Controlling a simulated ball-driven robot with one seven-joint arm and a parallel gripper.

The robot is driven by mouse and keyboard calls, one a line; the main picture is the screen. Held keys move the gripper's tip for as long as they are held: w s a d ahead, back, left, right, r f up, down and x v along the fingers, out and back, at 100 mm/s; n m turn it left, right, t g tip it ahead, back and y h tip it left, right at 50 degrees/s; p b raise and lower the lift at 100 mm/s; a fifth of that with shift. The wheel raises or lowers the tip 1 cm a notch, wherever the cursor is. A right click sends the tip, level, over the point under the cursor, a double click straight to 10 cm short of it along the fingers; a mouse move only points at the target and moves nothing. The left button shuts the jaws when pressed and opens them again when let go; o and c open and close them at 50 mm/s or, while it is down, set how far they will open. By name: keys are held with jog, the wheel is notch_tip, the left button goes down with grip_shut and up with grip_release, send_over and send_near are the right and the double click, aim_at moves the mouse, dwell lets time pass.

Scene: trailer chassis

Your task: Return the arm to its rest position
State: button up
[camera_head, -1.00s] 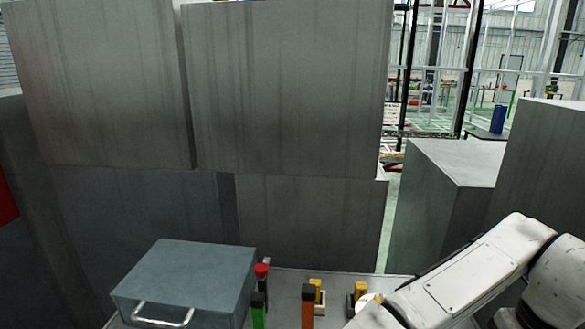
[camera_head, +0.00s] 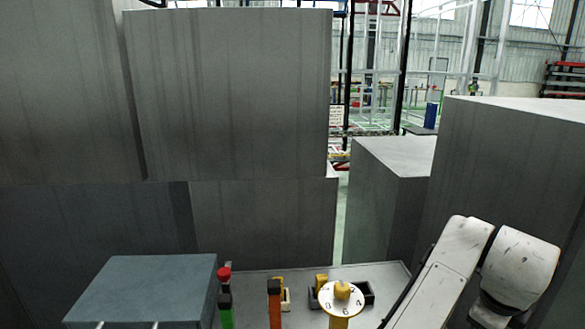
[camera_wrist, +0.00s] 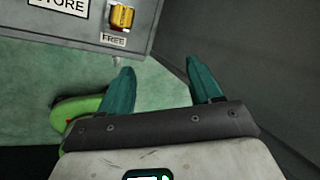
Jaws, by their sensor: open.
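My gripper (camera_wrist: 160,78) shows in the wrist view with its two teal fingers apart and nothing between them. It hangs over green floor (camera_wrist: 75,95), close to a grey panel (camera_wrist: 90,12) with labels reading STORE and FREE and a yellow block (camera_wrist: 122,18). In the head view my white arm (camera_head: 440,275) is at the lower right, with its upper part raised. The gripper itself is out of the head view.
A blue-grey box (camera_head: 145,285) with a handle, coloured posts (camera_head: 274,300) and a numbered dial (camera_head: 342,297) stand on a grey surface (camera_head: 385,272). Large grey blocks (camera_head: 230,95) rise behind; another grey block (camera_head: 500,150) stands right. A green object (camera_wrist: 78,110) lies below the gripper.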

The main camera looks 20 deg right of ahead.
jog(key=s+a+f+n+t, duration=0.1)
jog(key=s+a+f+n, duration=0.35)
jog(key=n, duration=0.75)
jog(key=s+a+f+n, duration=0.1)
jog(key=a+f+n, duration=0.1)
jog(key=f+n, duration=0.75)
jog(key=s+a+f+n+g+y, duration=0.1)
jog(key=s+a+f+n+y, duration=0.1)
jog(key=s+a+f+n, duration=0.2)
jog(key=s+a+f+n+g+y, duration=0.1)
jog(key=s+a+f+n+y, duration=0.1)
jog(key=s+a+f+n, duration=0.3)
jog(key=s+a+n, duration=0.2)
jog(key=a, duration=0.2)
jog(key=shift+s+a+f, duration=0.15)
jog(key=shift+s+a, duration=0.1)
jog(key=shift+a, duration=0.15)
